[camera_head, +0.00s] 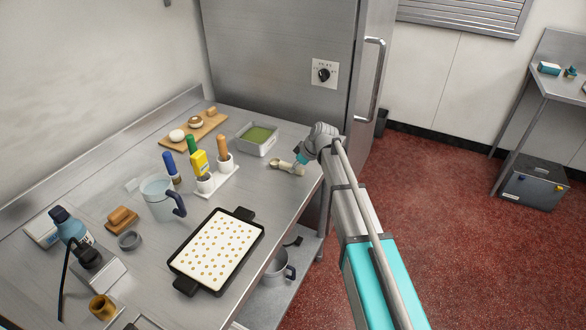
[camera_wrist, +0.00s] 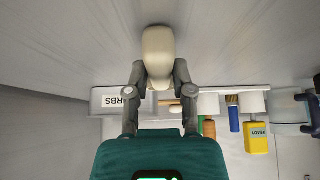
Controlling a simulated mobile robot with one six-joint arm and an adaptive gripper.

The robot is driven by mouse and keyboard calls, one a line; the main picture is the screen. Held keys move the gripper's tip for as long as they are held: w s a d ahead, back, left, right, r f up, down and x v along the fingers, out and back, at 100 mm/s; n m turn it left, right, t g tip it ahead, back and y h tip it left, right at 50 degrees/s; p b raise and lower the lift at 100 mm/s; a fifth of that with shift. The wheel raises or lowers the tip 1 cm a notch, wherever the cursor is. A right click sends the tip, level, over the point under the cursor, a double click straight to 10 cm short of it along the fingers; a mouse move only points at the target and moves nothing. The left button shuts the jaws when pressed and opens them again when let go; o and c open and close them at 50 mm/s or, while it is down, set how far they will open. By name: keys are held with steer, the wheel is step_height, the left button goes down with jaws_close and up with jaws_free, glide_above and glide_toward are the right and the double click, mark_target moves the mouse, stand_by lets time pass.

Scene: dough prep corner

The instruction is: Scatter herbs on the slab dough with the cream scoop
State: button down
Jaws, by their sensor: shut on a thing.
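My gripper (camera_head: 302,159) is shut on the cream scoop (camera_head: 286,167), above the counter's right edge. In the wrist view the pale scoop (camera_wrist: 158,50) stands out between the two fingers of my gripper (camera_wrist: 158,78). Whether the scoop's bowl holds anything cannot be seen. The herb tub (camera_head: 262,151), a pale box with green herbs (camera_head: 258,134) inside, is just left of and behind the scoop. Its label shows upside down in the wrist view (camera_wrist: 124,101). The slab dough (camera_head: 215,246) is a pale sheet with rows of brown dots on a black tray (camera_head: 181,285), nearer the front.
A jug (camera_head: 158,197) and blue bottle (camera_head: 69,226) stand left. A board (camera_head: 177,145) with rounded pieces lies at the back. Bare counter (camera_head: 262,190) lies between scoop and tray.

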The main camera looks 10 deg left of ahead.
mark_target(289, 164)
steer(key=shift+r, duration=0.1)
steer(key=shift+w+r+p, duration=0.2)
steer(key=shift+r+p, duration=1.75)
steer(key=shift+p, duration=0.05)
steer(key=shift+s+f, duration=0.1)
steer(key=shift+s, duration=0.05)
stand_by(0.7)
